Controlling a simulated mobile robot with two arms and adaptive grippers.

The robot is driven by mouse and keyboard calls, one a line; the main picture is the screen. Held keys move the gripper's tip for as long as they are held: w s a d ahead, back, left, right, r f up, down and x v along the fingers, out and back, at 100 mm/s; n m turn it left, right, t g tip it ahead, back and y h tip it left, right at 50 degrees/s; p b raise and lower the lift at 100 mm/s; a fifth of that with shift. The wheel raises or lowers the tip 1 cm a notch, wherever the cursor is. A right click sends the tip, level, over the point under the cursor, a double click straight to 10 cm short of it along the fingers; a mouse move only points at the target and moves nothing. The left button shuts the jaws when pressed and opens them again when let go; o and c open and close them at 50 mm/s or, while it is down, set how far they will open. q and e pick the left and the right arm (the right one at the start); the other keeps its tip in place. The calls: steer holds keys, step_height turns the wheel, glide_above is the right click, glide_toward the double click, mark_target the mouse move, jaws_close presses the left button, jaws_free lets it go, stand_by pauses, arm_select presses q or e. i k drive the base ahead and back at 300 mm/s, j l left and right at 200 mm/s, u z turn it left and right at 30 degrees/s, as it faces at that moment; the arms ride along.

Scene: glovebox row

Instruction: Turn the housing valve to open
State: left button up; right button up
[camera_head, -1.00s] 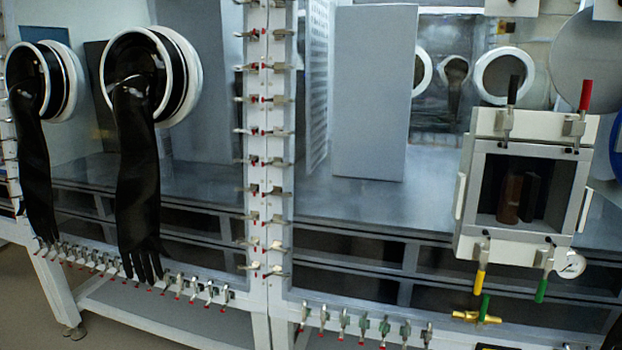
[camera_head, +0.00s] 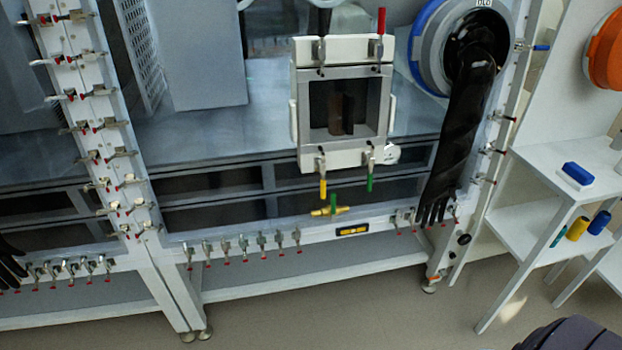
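A small brass valve (camera_head: 323,212) with an upright green handle (camera_head: 333,202) sits on the glovebox front, just below the square white-framed housing (camera_head: 343,159). The handle stands across the horizontal brass body. The housing has a dark window with a brown object (camera_head: 336,113) behind it. Yellow (camera_head: 323,188) and green (camera_head: 370,183) clamp handles hang below its frame, and a red one (camera_head: 381,20) stands on top. A round gauge (camera_head: 386,153) is at its lower right.
A black glove (camera_head: 462,130) hangs from a blue-ringed port at right. A white shelf table (camera_head: 568,157) at far right holds a blue block (camera_head: 578,174) and small cylinders. Toggle clamps line the glovebox edge. Floor (camera_head: 330,312) in front is clear.

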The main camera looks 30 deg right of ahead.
mark_target(333, 219)
steer(key=z, duration=1.3)
